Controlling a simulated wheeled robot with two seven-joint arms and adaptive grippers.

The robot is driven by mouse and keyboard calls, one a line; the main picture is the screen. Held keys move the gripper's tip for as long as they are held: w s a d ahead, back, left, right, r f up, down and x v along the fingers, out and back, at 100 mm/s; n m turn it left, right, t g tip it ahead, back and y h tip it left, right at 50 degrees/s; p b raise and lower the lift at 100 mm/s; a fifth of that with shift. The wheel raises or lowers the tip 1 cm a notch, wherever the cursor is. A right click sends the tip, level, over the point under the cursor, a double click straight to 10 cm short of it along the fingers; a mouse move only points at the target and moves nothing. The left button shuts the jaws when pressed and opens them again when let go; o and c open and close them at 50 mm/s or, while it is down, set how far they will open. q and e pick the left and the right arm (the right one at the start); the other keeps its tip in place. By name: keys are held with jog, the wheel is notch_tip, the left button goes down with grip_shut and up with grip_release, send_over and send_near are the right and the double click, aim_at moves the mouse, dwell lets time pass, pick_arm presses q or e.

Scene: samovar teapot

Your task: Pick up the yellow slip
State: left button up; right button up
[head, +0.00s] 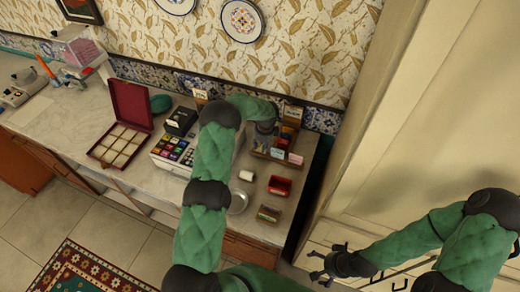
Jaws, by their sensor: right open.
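I cannot pick out a yellow slip for certain. A wooden holder (268,154) at the right end of the counter carries small slips; a pink slip (295,159) and a pale slip (277,153) show at its front. A cream card (292,113) stands behind it. My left gripper (264,141) points down over the left part of this holder; its fingers are small and dark, and I cannot tell whether they are open or hold anything. My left arm hides part of the counter. My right gripper (321,267) is open and empty, low in front of the pale cabinet.
A key-covered register (174,150), an open red box (117,146), a white roll (246,175), a red tray (279,186), a round metal dish (238,203) and a small box (268,214) crowd the counter. A tall pale cabinet (400,120) borders the right.

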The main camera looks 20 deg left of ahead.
pick_arm(q)
jog(key=shift+a+f, duration=0.1)
jog(key=shift+f, duration=0.45)
grip_shut()
jog(key=shift+w+r, duration=0.1)
jog(key=shift+r, duration=0.1)
